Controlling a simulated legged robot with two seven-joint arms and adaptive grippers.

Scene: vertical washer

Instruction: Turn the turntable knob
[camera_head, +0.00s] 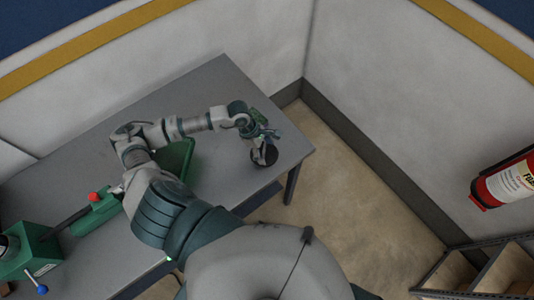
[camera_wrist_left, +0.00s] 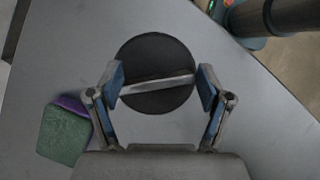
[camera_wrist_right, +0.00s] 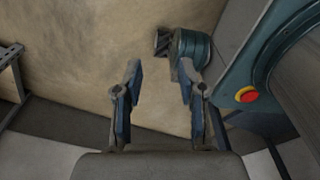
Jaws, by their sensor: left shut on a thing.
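The turntable knob is a black disc (camera_head: 266,157) with a light grey bar across its top, near the right corner of the grey table (camera_head: 80,168). In the left wrist view the bar (camera_wrist_left: 157,84) spans the space between the two fingers, tilted slightly up to the right. My left gripper (camera_head: 264,138) is over the disc from above, and its fingers (camera_wrist_left: 162,84) are shut on the ends of the bar. My right gripper (camera_wrist_right: 161,67) shows only in the right wrist view. It is open and empty, above the floor.
A green machine with a blue-knobbed lever (camera_head: 22,256) stands at the table's left. A green and purple block (camera_wrist_left: 63,133) lies on the table left of the disc. A fire extinguisher (camera_head: 508,182) hangs on the right wall, above a shelf (camera_head: 485,268).

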